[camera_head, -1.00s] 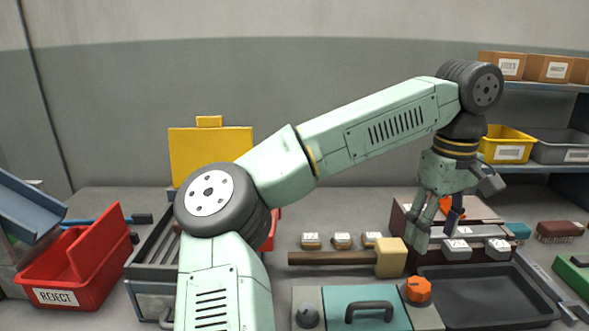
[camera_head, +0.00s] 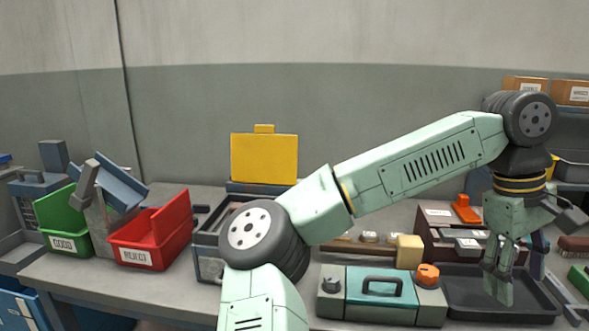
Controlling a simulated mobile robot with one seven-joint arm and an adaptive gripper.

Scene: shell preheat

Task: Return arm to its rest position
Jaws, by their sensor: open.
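My gripper (camera_head: 517,272) hangs at the right end of my arm, pointing down. Its fingers are apart and nothing shows between them. It is over or in front of the dark tray (camera_head: 470,306) at the right of the bench; its height above the tray is hard to tell. My arm crosses the middle of the view, from the lower centre up to the right and then down. It hides part of the bench behind it.
A teal-and-grey box with a handle (camera_head: 382,301) stands at the front centre. A mallet's pale head (camera_head: 409,252) lies behind it. A yellow panel (camera_head: 264,160) stands upright behind my arm. Red REJECT (camera_head: 146,257) and green GOOD (camera_head: 62,243) bins are left.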

